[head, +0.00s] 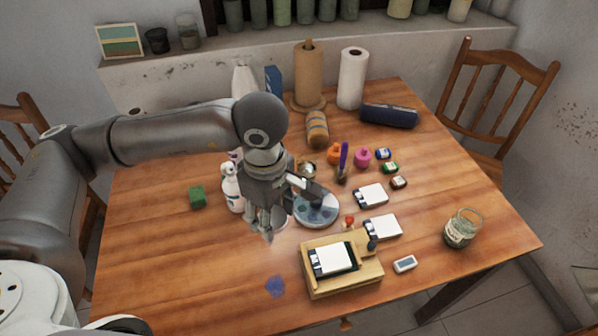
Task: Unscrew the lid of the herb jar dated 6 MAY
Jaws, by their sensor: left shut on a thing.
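A glass jar of green herbs (459,229) with a pale label stands upright near the table's right edge. Its label is too small to read, so I cannot tell its date. I see no clear lid on it. My left gripper (267,232) points down over the middle of the table, well to the left of that jar. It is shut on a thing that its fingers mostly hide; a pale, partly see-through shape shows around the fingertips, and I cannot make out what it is. My right gripper is out of view.
A wooden tray (372,279) with a white-topped block is in front. Small boxes and bottles crowd the middle right. The table's left part is mostly clear.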

